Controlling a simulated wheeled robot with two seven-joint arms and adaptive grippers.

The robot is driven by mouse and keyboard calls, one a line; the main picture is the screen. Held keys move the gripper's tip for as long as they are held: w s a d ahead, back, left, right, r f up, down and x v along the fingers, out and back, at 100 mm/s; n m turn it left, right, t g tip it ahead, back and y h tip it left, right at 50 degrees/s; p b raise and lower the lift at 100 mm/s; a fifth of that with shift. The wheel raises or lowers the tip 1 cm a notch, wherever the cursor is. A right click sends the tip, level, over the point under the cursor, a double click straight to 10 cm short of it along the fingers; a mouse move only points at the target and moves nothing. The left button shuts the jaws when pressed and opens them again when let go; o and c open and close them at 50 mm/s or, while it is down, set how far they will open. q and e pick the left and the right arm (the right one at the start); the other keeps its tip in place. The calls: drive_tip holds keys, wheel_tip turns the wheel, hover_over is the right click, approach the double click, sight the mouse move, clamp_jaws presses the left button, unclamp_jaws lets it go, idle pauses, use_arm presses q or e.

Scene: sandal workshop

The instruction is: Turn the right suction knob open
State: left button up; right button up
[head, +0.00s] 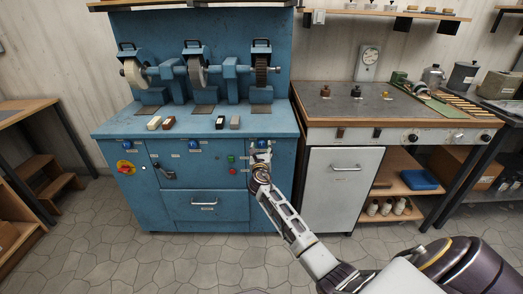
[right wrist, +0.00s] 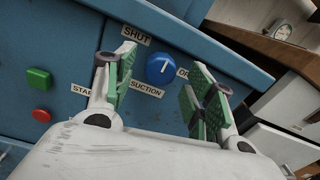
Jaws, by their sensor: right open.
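The right suction knob (right wrist: 160,68) is a round blue knob with a white pointer line on the blue cabinet front. In the right wrist view it sits between and beyond my open fingers, with no visible contact. A SHUT label (right wrist: 136,35) is at its upper left and a SUCTION label (right wrist: 146,91) below it. A label at its right is partly hidden by a finger. My right gripper (right wrist: 164,84) is open and empty, with green pads. In the head view the right gripper (head: 261,156) is in front of the cabinet just below this knob (head: 262,143). My left gripper is not in view.
Green (right wrist: 39,78) and red (right wrist: 41,115) buttons are left of the knob. Two more blue knobs (head: 153,142) (head: 193,143) are along the cabinet (head: 205,180). Its worktop edge overhangs above the knob. A white cabinet door (head: 333,187) stands close on the right.

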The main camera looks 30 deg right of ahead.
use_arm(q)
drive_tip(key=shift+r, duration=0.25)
use_arm(e)
drive_tip(key=shift+w+d, duration=0.25)
drive_tip(key=shift+w, duration=0.1)
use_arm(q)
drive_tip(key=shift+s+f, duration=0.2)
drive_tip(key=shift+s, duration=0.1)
